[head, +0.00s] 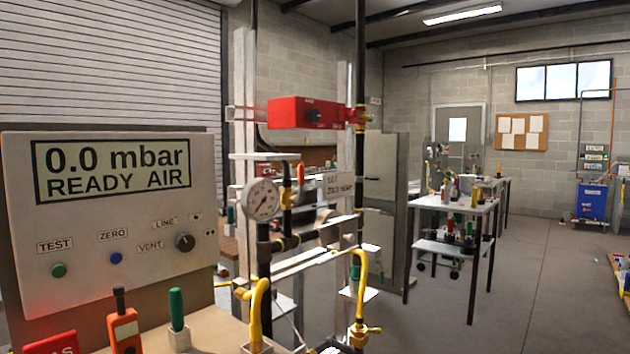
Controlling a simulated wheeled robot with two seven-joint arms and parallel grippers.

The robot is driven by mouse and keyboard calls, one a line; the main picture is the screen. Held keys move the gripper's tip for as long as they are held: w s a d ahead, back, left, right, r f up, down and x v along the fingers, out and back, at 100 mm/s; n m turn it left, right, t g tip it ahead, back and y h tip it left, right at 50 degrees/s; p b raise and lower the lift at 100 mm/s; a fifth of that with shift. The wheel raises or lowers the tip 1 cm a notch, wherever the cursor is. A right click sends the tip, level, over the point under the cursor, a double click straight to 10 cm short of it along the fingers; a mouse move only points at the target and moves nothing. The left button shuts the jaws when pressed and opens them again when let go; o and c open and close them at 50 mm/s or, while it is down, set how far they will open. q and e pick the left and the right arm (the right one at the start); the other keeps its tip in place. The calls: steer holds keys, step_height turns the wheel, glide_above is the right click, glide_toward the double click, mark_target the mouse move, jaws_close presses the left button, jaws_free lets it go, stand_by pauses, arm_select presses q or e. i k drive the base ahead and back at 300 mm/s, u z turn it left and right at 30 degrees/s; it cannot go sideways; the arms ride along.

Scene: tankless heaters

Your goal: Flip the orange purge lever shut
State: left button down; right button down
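A small orange lever (300,173) shows on the pipework in the middle of the head view, just right of the round pressure gauge (262,199). It stands upright above a brass-orange fitting (287,198) on a black pipe. It is too small to tell for certain whether this is the purge lever or how its valve is set. Neither of my grippers is in view.
A panel (110,220) reading "0.0 mbar READY AIR" stands close at left. Below it are an orange handheld tool (125,330) and a green-handled tool (177,310). Open floor (540,290) lies at right.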

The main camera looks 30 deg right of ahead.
mark_target(297, 199)
steer(key=z, duration=0.95)
steer(key=k, duration=1.25)
steer(key=z, duration=0.8)
steer(key=i, duration=1.55)
steer(key=u, duration=1.55)
steer(key=i, duration=0.5)
steer(key=u, duration=0.55)
